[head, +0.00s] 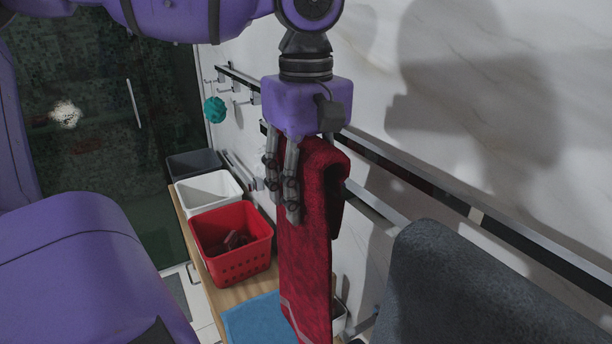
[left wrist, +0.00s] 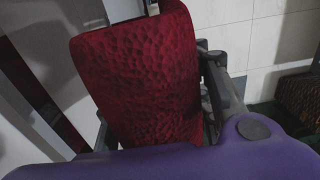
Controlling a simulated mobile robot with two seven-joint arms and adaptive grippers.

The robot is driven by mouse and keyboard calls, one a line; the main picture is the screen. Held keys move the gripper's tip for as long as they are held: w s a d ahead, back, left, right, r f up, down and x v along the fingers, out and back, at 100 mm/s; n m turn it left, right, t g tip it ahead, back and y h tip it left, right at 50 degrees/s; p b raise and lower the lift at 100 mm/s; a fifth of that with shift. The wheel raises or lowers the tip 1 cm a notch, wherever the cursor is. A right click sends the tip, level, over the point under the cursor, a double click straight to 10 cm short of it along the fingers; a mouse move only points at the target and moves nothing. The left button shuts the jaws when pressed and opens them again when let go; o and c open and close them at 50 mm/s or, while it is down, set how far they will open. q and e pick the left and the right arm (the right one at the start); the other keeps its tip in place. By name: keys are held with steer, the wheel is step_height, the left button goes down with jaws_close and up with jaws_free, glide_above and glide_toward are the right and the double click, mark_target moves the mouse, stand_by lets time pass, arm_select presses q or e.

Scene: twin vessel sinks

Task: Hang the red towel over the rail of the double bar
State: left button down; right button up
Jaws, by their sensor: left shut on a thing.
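The red towel (head: 314,250) hangs down from my left gripper (head: 284,200), which is shut on its upper part beside the wall. It fills much of the left wrist view (left wrist: 140,75), between the fingers. The double bar (head: 374,204) runs along the wall from behind the towel towards the lower right. The towel's upper fold is right in front of or at the bar; I cannot tell whether it rests on it or is only beside it. The stretch of bar behind the towel is hidden. My right gripper is not in view.
A grey towel (head: 480,285) is at the right along the bar. Below left, a counter (head: 205,270) holds a red basket (head: 232,245), a white basket (head: 208,192), a dark basket (head: 193,163) and a blue cloth (head: 255,320). A teal scrubber (head: 214,109) hangs from wall hooks.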

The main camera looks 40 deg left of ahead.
arm_select(q)
steer(key=shift+f, duration=0.1)
steer(key=c, duration=1.1)
jaws_free()
steer(key=shift+o, duration=1.3)
step_height(320, 180, up, 12)
